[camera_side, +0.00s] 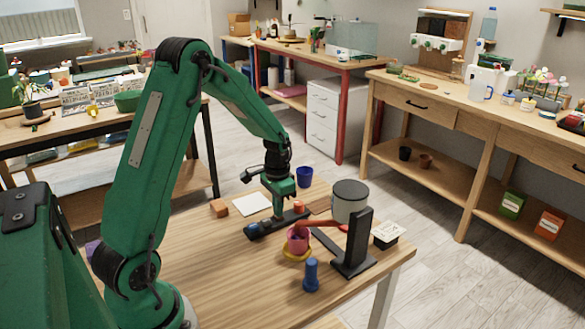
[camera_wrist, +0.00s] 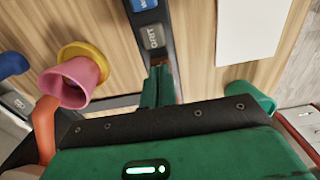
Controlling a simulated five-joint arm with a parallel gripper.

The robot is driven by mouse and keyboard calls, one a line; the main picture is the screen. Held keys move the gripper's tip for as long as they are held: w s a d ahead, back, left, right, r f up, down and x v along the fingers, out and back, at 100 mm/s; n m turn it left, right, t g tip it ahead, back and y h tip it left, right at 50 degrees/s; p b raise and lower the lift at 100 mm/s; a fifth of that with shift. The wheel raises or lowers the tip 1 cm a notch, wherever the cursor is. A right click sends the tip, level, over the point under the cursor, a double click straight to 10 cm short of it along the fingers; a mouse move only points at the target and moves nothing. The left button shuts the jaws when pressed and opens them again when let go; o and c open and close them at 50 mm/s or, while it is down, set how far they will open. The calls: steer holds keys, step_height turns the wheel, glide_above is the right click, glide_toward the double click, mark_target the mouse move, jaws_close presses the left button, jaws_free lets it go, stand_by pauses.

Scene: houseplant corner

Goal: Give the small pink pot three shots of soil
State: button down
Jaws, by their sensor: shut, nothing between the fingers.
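The small pink pot (camera_side: 297,243) stands upright on a yellow saucer (camera_side: 293,256). The wrist view shows the pot (camera_wrist: 66,84) with a dark inside; I cannot tell how much soil is in it. A red spout (camera_side: 329,224) reaches toward the pot's top from the black stand (camera_side: 355,247). A dark bar (camera_side: 271,225) with blue and grey keys (camera_wrist: 152,37) lies just behind the pot. My gripper (camera_wrist: 158,73) is shut and empty, its tips over the bar's end near a small reddish part. I cannot tell whether they touch it.
A grey canister (camera_side: 350,200) and a blue cup (camera_side: 304,176) stand behind. A blue bottle-like object (camera_side: 311,275) stands in front. The table's front left is clear.

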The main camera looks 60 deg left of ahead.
steer(key=shift+s+f, duration=0.1)
steer(key=shift+f, duration=1.05)
steer(key=shift+r, duration=0.15)
step_height(320, 180, up, 14)
steer(key=shift+w+r, duration=0.25)
steer(key=shift+w, duration=0.05)
steer(key=shift+a, duration=0.1)
stand_by(2.7)
